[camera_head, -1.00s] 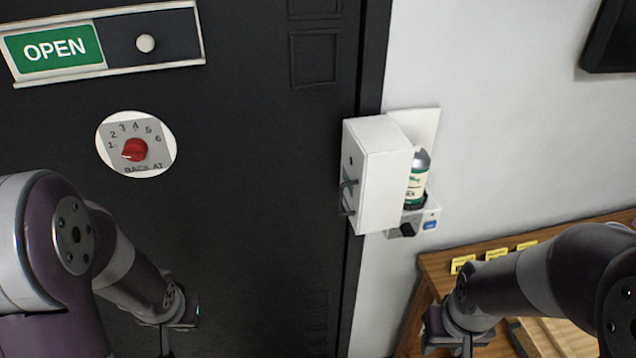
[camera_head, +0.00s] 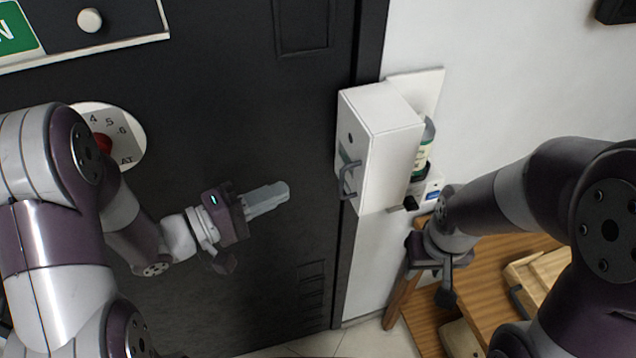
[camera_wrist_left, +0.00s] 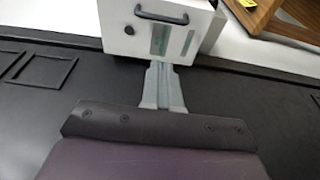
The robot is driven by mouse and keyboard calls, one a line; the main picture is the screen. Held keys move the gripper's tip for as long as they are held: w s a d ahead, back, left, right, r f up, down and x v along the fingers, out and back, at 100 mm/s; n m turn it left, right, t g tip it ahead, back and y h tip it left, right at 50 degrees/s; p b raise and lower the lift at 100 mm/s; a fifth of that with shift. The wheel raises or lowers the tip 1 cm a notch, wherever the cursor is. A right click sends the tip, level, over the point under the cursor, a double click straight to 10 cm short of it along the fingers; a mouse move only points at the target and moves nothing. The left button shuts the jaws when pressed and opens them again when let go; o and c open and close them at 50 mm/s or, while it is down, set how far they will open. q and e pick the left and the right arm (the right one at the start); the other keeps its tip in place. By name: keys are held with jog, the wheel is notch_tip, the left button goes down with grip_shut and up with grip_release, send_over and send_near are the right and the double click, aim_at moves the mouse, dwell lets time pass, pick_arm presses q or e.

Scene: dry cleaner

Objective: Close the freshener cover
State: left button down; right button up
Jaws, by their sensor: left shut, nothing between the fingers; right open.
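The freshener cover (camera_head: 377,150) is a white box-shaped door with a dark handle (camera_head: 347,178). It stands swung open to the left of its wall-mounted back plate (camera_head: 421,88). A bottle (camera_head: 425,150) with a green and white label shows partly behind it. In the left wrist view the cover (camera_wrist_left: 125,38) is ahead, with its handle (camera_wrist_left: 161,16) at the top. My left gripper (camera_head: 284,190) is shut and empty, left of the cover and apart from it in the head view. My right gripper (camera_head: 432,278) is open and empty, below the freshener, over the table side.
A wooden table (camera_head: 480,275) with a wooden tray (camera_head: 535,272) is at the lower right, under my right arm.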

pick_arm(q)
jog(key=w+d+p, duration=0.1)
jog(key=d, duration=0.6)
jog(key=shift+w+d+p, duration=0.3)
jog(key=shift+d+p, duration=0.05)
jog(key=shift+p, duration=0.05)
pick_arm(e)
notch_tip(320, 180, up, 2)
jog(key=shift+w+r, duration=0.1)
jog(key=shift+w, duration=0.05)
pick_arm(q)
jog(key=shift+f, duration=0.1)
jog(key=shift+s+d, duration=0.1)
